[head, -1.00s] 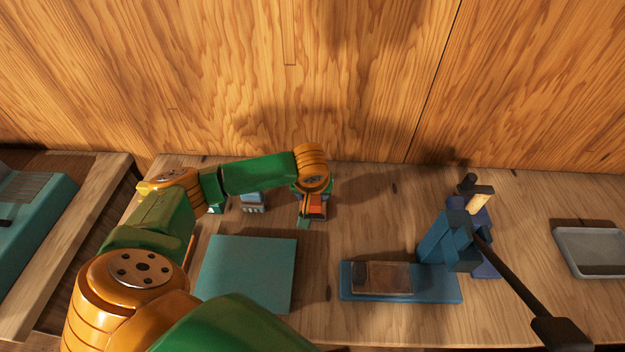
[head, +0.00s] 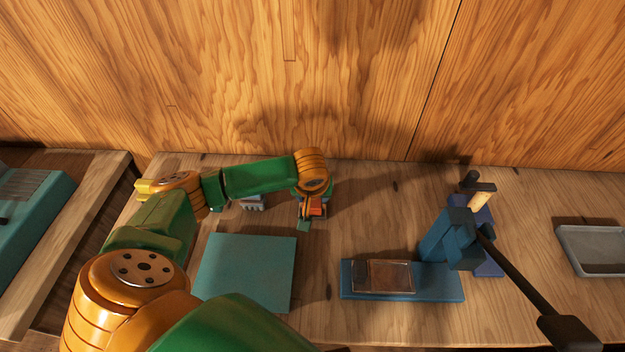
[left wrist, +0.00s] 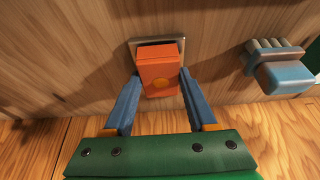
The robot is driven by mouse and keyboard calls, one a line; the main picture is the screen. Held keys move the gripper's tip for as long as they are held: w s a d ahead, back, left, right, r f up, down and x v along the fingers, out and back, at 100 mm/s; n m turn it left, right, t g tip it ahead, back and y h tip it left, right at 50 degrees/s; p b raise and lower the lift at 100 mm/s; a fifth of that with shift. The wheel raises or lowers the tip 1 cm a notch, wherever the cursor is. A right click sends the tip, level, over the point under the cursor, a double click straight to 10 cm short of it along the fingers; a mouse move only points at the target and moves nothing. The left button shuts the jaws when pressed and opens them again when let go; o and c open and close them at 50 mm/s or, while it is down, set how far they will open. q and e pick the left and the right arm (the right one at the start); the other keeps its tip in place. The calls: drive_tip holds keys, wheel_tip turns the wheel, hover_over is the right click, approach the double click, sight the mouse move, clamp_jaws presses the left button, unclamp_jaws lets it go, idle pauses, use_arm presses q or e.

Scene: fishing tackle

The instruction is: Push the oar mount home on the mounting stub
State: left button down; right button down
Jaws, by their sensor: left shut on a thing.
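The orange block, which looks like the oar mount (left wrist: 160,72), is between the two blue fingers of my left gripper (left wrist: 160,85). The fingers are shut on its sides. The orange block also shows in the head view (head: 317,207), partly covered by my wrist. A grey metal square, perhaps the base of the mounting stub (left wrist: 135,45), shows around the block's far end in the left wrist view. The block hides the middle of this square, so the stub itself and any gap cannot be seen. My right gripper is not in view.
A blue-grey ridged piece (left wrist: 283,75) stands beside the held block. A teal square board (head: 246,272) lies in front of my left arm. To the right are a blue base with a brown pad (head: 384,276), a blue clamp (head: 446,238) with a black rod, and a grey tray (head: 595,262).

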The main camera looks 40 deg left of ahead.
use_arm(q)
drive_tip(key=shift+f, duration=0.25)
drive_tip(key=shift+c, duration=0.6)
unclamp_jaws()
drive_tip(key=v, duration=0.7)
